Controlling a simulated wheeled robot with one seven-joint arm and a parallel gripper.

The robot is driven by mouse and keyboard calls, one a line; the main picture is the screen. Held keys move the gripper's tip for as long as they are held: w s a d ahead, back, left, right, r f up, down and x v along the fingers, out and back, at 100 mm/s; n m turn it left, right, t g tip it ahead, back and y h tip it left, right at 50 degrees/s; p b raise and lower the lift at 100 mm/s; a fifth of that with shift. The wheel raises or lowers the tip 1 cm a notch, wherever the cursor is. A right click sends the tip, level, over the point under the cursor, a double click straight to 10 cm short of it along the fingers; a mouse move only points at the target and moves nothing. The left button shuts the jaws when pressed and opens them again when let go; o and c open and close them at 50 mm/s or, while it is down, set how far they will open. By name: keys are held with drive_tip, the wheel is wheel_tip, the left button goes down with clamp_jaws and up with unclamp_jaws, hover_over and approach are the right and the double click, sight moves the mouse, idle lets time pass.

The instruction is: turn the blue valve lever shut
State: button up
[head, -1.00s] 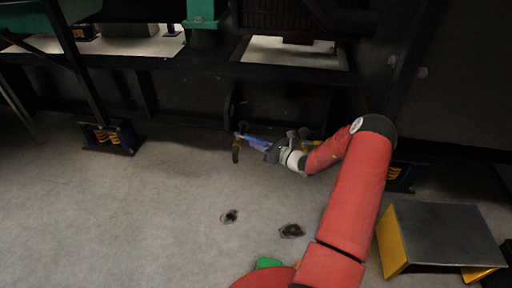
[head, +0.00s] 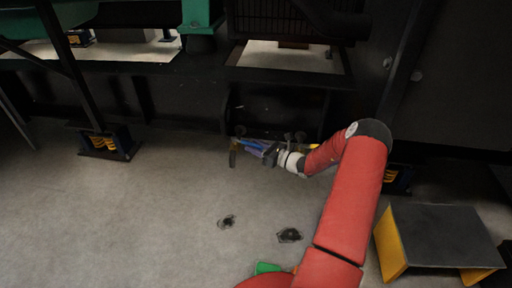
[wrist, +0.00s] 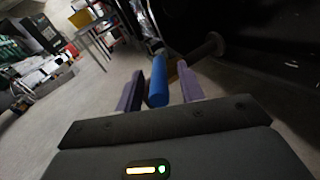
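The blue valve lever (wrist: 158,82) shows in the wrist view between the two fingers of my gripper (wrist: 160,90). The fingers stand apart on either side of it, with a visible gap at least on the right. In the head view the blue lever (head: 250,144) is small and sits low on the dark genset frame, with my gripper (head: 262,149) over its right part. A brass-coloured valve part shows at the lever's left end. The valve body behind the lever is mostly hidden or dark.
The black genset frame (head: 180,95) runs above and behind the lever. A grey-topped step with yellow sides (head: 436,235) stands at the lower right. Two dark patches (head: 289,235) lie on the floor. The floor (head: 110,220) at the left is clear.

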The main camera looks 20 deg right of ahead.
sight(256, 145)
drive_tip(key=shift+r, duration=0.1)
wheel_tip(256, 145, up, 20)
drive_tip(key=p, duration=0.3)
drive_tip(key=shift+p, duration=0.3)
